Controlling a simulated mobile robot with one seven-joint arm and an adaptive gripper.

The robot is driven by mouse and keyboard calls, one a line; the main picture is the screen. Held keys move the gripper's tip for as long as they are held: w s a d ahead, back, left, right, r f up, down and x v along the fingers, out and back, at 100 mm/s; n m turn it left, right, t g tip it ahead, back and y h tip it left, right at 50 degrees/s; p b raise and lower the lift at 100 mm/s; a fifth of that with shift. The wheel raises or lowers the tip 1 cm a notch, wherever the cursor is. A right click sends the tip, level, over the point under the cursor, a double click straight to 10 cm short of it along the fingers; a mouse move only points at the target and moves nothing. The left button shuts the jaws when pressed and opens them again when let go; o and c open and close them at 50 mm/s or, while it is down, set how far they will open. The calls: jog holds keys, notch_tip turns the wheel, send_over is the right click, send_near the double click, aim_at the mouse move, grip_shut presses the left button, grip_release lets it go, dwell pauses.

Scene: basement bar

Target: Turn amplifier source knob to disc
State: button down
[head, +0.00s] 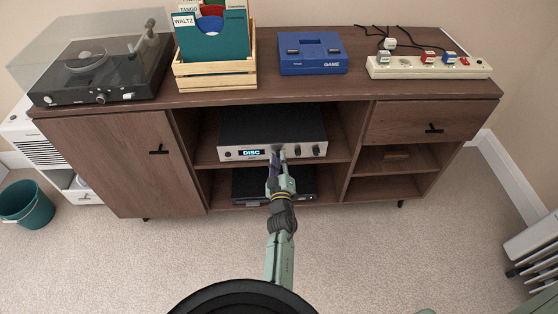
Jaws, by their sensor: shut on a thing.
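The amplifier (271,128) is a silver-fronted box with a dark top on the upper shelf of the cabinet's open middle bay. Its display (252,152) reads "DISC". Small dark knobs (317,149) show on the right part of its front. My gripper (277,156) is at the middle of the front panel, shut on the source knob, which its fingers mostly hide. My arm reaches up to it from the bottom of the view.
The brown cabinet (345,95) carries a turntable (100,70), a wooden record crate (215,78), a blue game console (313,53) and a power strip (428,66). A black device (300,186) sits on the shelf below. The carpet in front is clear.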

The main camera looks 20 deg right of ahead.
jog(key=shift+w+r, duration=0.1)
jog(key=shift+r, duration=0.05)
jog(key=c, duration=1.5)
grip_release()
jog(key=v, duration=0.7)
jog(key=shift+s+a, duration=0.1)
jog(key=shift+s, duration=0.2)
